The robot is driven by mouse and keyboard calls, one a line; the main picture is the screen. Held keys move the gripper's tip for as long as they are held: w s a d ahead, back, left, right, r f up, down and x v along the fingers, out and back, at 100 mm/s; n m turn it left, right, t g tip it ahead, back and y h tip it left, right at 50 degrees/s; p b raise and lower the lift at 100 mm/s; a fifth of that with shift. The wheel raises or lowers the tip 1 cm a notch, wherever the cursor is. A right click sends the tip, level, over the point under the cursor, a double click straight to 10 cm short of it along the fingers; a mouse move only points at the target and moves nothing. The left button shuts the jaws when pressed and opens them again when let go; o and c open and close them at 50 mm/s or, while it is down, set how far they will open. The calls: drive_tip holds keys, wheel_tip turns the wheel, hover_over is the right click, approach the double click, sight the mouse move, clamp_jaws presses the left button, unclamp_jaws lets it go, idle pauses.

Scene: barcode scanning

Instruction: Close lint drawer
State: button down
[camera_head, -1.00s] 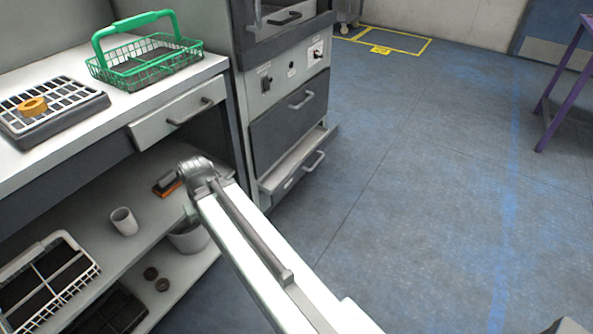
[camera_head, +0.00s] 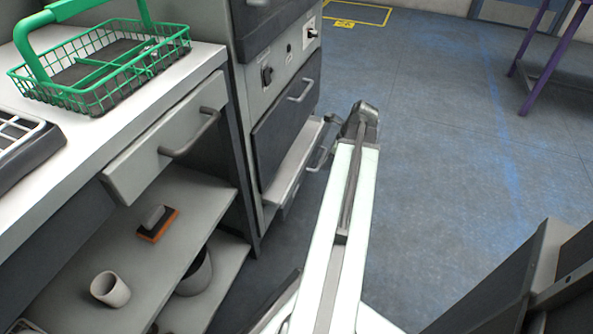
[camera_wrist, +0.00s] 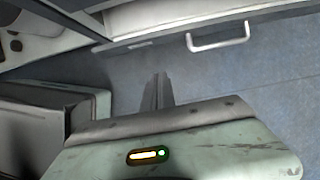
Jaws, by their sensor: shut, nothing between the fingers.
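A low light-grey drawer (camera_head: 294,163) stands pulled out of the grey machine cabinet, below a dark panel with its own handle. I take it as the lint drawer; I cannot read a label. Its bar handle (camera_head: 319,159) is partly beside my arm. In the wrist view the drawer's front (camera_wrist: 165,17) and handle (camera_wrist: 218,38) show at the top. My gripper (camera_wrist: 158,76) is shut and empty, apart from the drawer front, with its fingertips below and left of the handle. In the head view my arm's end is just right of the drawer.
A white counter (camera_head: 95,128) at left carries a green wire basket (camera_head: 100,70). Its drawer (camera_head: 165,140) has a bar handle. A shelf below holds a white cup (camera_head: 110,289) and an orange-based brush (camera_head: 157,224). Blue floor (camera_head: 440,130) is open to the right, before a purple-legged table (camera_head: 543,60).

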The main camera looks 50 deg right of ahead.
drive_tip(key=w+a+f+b, duration=0.2)
drive_tip(key=w+f+b, duration=0.5)
drive_tip(key=f+b, duration=0.2)
drive_tip(key=shift+w+a, duration=0.15)
drive_tip(key=shift+a, duration=0.05)
drive_tip(key=shift+f, duration=0.1)
